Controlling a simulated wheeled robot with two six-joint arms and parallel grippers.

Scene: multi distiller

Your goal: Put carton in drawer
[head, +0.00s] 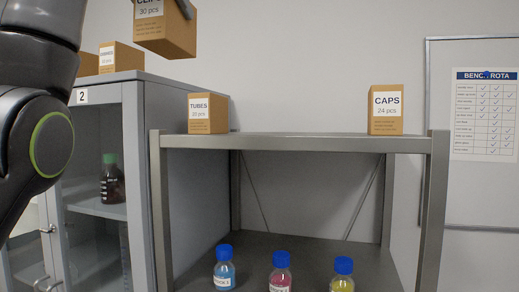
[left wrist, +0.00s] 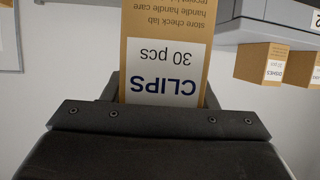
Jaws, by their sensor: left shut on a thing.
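A brown CLIPS 30 pcs carton (head: 167,38) is held in the air at the top of the head view, with its upper part cut off by the frame edge. My left gripper (head: 185,8) is shut on it; only a small dark part of the gripper shows there. In the left wrist view the same carton (left wrist: 168,50) appears upside down between the fingers of my left gripper (left wrist: 157,105). My right gripper is not in view. No drawer can be made out.
A grey cabinet (head: 185,170) marked 2 stands at left, with cartons (head: 120,57) on top and a dark bottle (head: 112,180) inside. A metal shelf (head: 300,143) holds a TUBES carton (head: 207,114) and a CAPS carton (head: 385,110); several blue-capped bottles (head: 281,275) stand below.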

